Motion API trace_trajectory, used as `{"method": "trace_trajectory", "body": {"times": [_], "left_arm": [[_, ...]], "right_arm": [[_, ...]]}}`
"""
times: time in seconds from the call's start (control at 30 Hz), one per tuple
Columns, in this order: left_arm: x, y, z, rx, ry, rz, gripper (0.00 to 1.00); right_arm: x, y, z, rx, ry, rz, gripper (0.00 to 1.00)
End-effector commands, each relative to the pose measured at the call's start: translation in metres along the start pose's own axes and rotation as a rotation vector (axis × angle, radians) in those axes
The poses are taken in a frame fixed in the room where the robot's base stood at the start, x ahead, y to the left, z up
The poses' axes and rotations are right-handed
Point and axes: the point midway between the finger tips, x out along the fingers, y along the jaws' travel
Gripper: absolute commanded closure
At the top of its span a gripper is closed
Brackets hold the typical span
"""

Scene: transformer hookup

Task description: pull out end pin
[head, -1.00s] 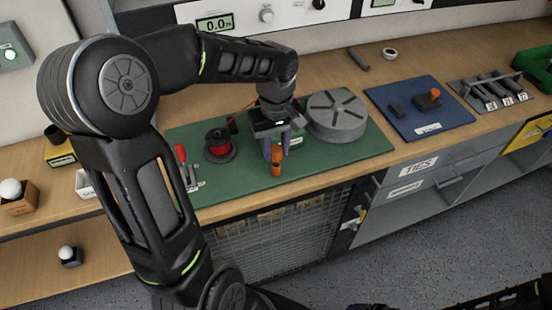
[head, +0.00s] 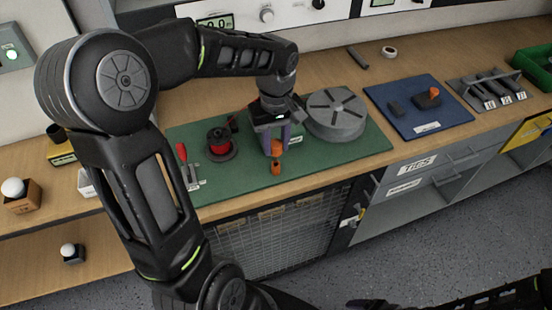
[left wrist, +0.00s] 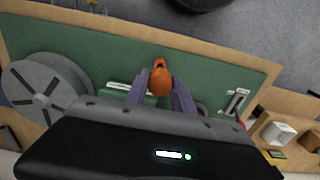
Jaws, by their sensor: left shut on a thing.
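My left gripper (head: 275,149) has purple fingers and is shut on an orange piece (head: 277,147), which looks like the end pin. A second, smaller orange piece (head: 276,168) stands just below it at the green mat's front edge, and a gap shows between the two. In the left wrist view the orange piece (left wrist: 160,82) sits between the purple fingers, with more orange just beyond the tips. I cannot tell there whether the two parts touch. My right gripper is not in view.
The green mat (head: 235,188) holds a red spool (head: 219,142), a red-handled tool (head: 183,155) and a grey slotted disc (head: 337,112) close to the right of the gripper. A blue mat (head: 445,117) with small parts lies farther right. Bare wood shows between and behind the mats.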

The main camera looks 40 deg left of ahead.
Motion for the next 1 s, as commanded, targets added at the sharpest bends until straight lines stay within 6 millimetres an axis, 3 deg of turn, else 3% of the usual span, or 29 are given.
{"method": "trace_trajectory", "body": {"times": [0.63, 1.0], "left_arm": [[-0.046, 0.000, 0.000, -0.001, 0.001, 0.001, 1.00], [-0.050, 0.000, 0.000, 0.000, 0.000, 0.000, 1.00]], "right_arm": [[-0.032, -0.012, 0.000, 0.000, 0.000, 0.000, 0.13], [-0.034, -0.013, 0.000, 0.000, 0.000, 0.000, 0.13]]}}
